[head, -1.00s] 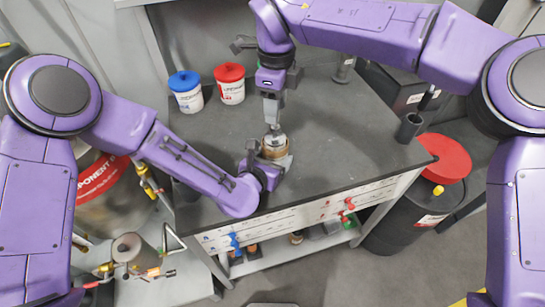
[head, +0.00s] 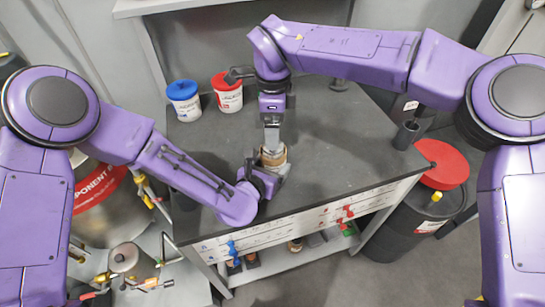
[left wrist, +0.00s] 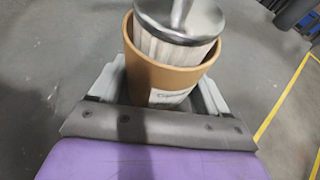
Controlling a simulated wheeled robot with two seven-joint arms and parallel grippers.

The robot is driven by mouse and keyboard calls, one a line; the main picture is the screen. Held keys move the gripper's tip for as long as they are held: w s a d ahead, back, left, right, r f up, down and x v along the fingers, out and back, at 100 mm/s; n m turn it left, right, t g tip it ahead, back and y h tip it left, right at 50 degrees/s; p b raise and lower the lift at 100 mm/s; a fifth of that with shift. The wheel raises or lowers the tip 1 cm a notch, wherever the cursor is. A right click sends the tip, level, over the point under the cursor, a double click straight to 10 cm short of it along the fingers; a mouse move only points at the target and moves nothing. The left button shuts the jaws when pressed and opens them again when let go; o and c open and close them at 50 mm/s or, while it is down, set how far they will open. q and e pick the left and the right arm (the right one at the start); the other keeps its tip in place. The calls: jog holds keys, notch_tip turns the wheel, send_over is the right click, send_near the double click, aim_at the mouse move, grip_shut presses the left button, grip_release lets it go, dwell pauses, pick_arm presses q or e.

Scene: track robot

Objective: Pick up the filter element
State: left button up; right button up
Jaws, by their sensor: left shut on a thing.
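The filter element (left wrist: 165,48) is a white pleated cylinder with a shiny metal cap. In the left wrist view it sits inside a tan cup-like housing (left wrist: 150,75), its top part showing above the rim and its lower part hidden. A thin metal stem rises from the cap, out of the frame. My left gripper (head: 270,172) is shut on the housing, with a grey jaw on each side. My right gripper (head: 271,140) points down right over the housing in the head view. Its fingertips are too small and merged with the cap to tell whether they grip.
A grey workbench (head: 330,150) lies under both grippers, clear on its right half. A blue-lidded tub (head: 185,103) and a red-lidded tub (head: 229,97) stand at the back left. A dark cup (head: 406,134) stands at the right edge, near a red-lidded barrel (head: 440,165).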

notch_tip(320, 180, down, 5)
jog(key=shift+s+r, duration=0.1)
jog(key=shift+r, duration=0.1)
jog(key=c, duration=1.5)
notch_tip(320, 180, up, 18)
jog(key=shift+r, duration=0.1)
pick_arm(q)
jog(key=o, duration=1.1)
jog(key=shift+o, duration=0.2)
jog(key=shift+s, duration=0.1)
